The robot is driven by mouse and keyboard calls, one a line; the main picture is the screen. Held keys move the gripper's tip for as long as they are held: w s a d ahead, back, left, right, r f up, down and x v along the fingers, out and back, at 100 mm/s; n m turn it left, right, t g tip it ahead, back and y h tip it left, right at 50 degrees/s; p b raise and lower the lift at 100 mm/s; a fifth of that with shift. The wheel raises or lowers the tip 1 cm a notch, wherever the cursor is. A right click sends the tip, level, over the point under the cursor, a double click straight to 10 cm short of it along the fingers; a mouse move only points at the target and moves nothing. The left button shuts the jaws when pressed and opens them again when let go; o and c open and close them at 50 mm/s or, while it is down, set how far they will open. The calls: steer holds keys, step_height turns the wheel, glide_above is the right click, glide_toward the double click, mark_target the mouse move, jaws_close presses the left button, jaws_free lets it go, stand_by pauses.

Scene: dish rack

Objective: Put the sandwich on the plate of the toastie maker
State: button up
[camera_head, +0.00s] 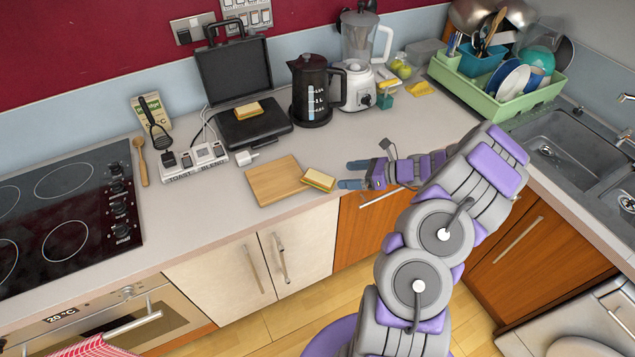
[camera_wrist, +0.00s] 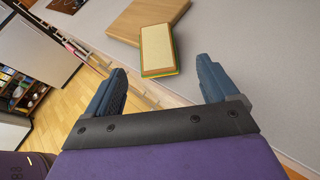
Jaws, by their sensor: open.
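One sandwich (camera_head: 319,179) lies at the right edge of the wooden board, near the counter's front edge. It also shows in the wrist view (camera_wrist: 158,50), ahead of my fingers and partly over the board. A second sandwich (camera_head: 248,110) lies on the lower plate of the open toastie maker (camera_head: 277,121), whose lid (camera_head: 234,71) stands up. My gripper (camera_head: 352,174) is open and empty, just right of the sandwich by the board. In the wrist view my gripper (camera_wrist: 158,88) has its two blue fingers spread apart, short of the sandwich.
The wooden board (camera_head: 270,181) lies on the counter. A kettle (camera_head: 313,90) and blender (camera_head: 357,88) stand right of the toastie maker. The counter right of the board is mostly clear.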

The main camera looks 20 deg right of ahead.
mark_target(326, 180)
steer(key=x, duration=0.2)
steer(key=shift+w+f, duration=0.3)
steer(key=a, duration=0.1)
steer(key=w+a+f+b, duration=0.2)
steer(key=a, duration=0.1)
steer(key=shift+f, duration=0.2)
steer(key=shift+w+a+f, duration=0.1)
steer(key=shift+w+a, duration=0.1)
steer(key=shift+a, duration=0.1)
steer(key=shift+d, duration=0.1)
